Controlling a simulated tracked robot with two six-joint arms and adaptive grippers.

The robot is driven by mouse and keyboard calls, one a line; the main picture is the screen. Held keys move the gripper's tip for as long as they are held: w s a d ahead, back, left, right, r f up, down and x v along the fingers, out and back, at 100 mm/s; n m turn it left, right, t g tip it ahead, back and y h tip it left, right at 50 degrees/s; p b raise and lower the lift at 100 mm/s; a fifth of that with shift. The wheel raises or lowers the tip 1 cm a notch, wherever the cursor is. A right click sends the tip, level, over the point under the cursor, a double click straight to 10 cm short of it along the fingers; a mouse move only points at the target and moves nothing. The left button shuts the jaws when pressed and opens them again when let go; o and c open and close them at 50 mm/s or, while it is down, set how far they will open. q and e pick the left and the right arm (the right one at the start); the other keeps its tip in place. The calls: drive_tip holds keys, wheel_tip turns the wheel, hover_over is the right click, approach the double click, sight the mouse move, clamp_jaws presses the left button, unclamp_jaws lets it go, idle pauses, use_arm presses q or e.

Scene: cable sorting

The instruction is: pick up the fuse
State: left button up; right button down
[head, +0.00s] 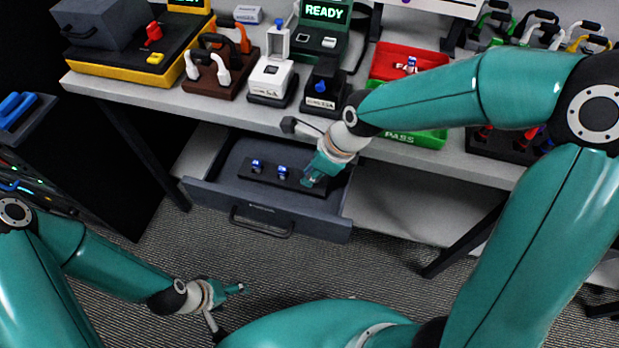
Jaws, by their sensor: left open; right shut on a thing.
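Two small blue-and-white fuses stand in a dark holder strip (243,176) inside the open drawer (198,194) under the bench: a left fuse (257,166) and a middle fuse (282,172). My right gripper (309,181) reaches down into the drawer at the right end of the strip, beside the middle fuse. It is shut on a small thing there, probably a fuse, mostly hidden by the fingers. My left gripper (240,288) is open and empty, low over the carpet in front of the drawer.
On the bench (180,108) stand a READY tester (320,40), a white device (270,78), a red FAIL tray (430,58) holding a small blue-and-white piece, and a green PASS tray (432,138). The drawer handle (258,228) projects forward. Carpet between drawer and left gripper is clear.

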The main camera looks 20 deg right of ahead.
drive_tip(key=shift+r, duration=0.15)
wheel_tip(320, 180, up, 23)
drive_tip(key=p, duration=0.6)
idle(0.4)
drive_tip(key=shift+f, duration=0.2)
